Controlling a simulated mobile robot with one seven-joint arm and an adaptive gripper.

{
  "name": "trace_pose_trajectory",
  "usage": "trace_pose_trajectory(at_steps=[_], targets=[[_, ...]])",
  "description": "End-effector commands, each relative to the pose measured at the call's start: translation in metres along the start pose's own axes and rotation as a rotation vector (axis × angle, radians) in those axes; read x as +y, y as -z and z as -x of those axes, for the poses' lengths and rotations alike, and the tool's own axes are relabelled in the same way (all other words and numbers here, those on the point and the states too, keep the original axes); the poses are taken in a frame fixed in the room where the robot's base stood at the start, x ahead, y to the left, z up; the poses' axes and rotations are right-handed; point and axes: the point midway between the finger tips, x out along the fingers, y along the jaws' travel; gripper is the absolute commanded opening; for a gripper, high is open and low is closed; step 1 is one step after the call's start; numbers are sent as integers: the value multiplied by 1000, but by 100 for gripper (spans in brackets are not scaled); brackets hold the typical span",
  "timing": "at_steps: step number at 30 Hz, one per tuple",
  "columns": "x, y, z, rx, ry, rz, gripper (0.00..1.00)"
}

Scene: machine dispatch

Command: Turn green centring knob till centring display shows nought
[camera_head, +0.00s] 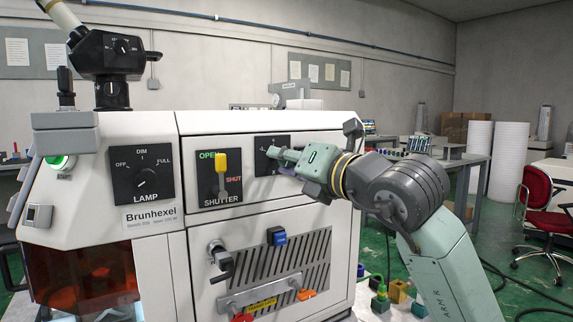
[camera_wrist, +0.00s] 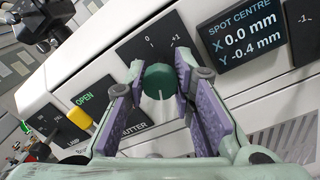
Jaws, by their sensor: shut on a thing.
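The green centring knob (camera_wrist: 158,80) sits on a black dial plate (camera_wrist: 143,44) marked 0 and +1 in the wrist view. My gripper (camera_wrist: 160,90) is shut on it, one purple-padded finger on each side. A white line on the knob faces the lower part of the wrist view. The centring display (camera_wrist: 240,32), just right of the knob, reads X 0.0 mm and Y -0.4 mm. In the head view my gripper (camera_head: 278,156) reaches the dial plate (camera_head: 272,142) from the right and covers the knob and display.
The shutter panel with its yellow lever (camera_head: 220,174) is left of the knob; the lamp knob (camera_head: 144,183) is further left. A vented panel (camera_head: 266,270) with a blue handle (camera_head: 277,236) lies below. Another dial (camera_wrist: 303,24) is right of the display.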

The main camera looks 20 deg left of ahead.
Motion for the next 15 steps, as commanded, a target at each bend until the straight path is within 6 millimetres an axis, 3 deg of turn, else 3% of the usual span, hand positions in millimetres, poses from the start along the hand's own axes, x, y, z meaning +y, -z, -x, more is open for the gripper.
trace_pose_trajectory(at_steps=[6, 7, 15], targets=[[0, 0, 0, 1, 1, 1, 0], [0, 0, 0, 1, 1, 1, 25], [0, 0, 0, 1, 1, 2, 43]])
